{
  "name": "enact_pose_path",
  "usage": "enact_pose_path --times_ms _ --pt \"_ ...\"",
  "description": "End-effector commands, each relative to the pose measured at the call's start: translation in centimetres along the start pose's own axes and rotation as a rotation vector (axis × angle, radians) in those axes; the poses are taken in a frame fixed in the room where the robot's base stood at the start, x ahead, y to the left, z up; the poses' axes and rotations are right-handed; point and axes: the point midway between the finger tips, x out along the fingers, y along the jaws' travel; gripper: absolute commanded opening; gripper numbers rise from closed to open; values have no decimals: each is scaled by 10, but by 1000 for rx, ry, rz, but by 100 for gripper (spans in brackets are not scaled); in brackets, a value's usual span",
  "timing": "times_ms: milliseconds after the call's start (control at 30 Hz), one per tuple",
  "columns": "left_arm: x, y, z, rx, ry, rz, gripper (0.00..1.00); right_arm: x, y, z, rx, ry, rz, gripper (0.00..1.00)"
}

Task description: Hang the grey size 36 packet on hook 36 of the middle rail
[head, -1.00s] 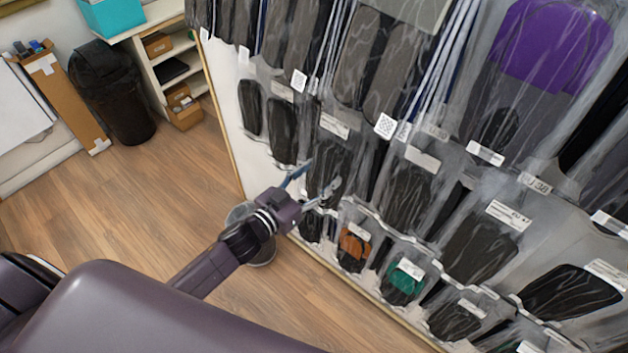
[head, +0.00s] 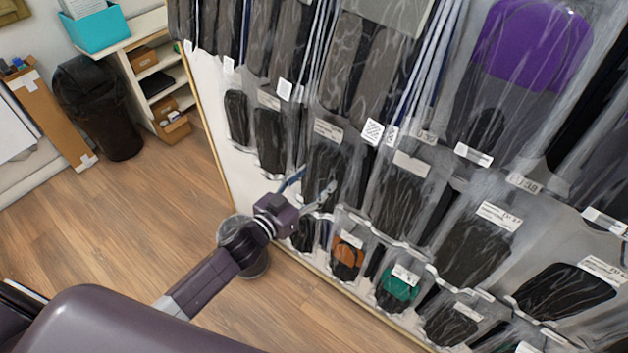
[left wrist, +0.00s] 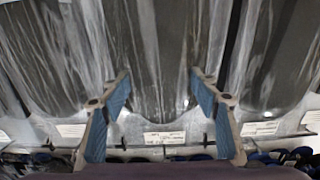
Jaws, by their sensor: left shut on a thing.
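My left gripper (head: 308,193) is at the lower left part of the rack, at a clear packet with dark grey insoles (head: 326,170). In the left wrist view its two blue-padded fingers (left wrist: 160,95) stand apart, one on each side of a grey packet (left wrist: 158,60), and are shut on it. This packet hangs among similar dark grey packets, with others close on its left and right. Its size print is too small to read, so I cannot tell whether it is size 36. Hook 36 cannot be made out. My right gripper is not in view.
Packets crowd the rack on the right, including a purple one (head: 535,45), an orange one (head: 348,257) and a green one (head: 399,284). A black bin (head: 97,105) and a shelf unit (head: 150,65) stand at the back left. The wooden floor (head: 120,220) is clear.

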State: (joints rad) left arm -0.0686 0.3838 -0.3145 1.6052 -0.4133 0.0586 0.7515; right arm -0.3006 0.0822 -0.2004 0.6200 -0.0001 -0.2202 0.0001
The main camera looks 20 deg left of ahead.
Motion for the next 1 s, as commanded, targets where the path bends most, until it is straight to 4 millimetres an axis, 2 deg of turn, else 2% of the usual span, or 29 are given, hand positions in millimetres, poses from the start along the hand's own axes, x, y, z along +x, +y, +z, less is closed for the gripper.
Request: enact_pose_path --times_ms 233,267,433,767,867,1000 --pt "0 0 -1 0 1 0 30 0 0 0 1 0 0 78" --pt "0 0 -1 0 1 0 58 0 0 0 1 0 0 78" --pt "0 0 -1 0 1 0 76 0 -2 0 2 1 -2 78" --pt "-2 0 1 -1 -1 0 76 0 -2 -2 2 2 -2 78" --pt "-10 0 1 -1 -1 0 76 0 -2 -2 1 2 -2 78" --pt "-31 0 1 -2 -2 0 76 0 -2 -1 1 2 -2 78"
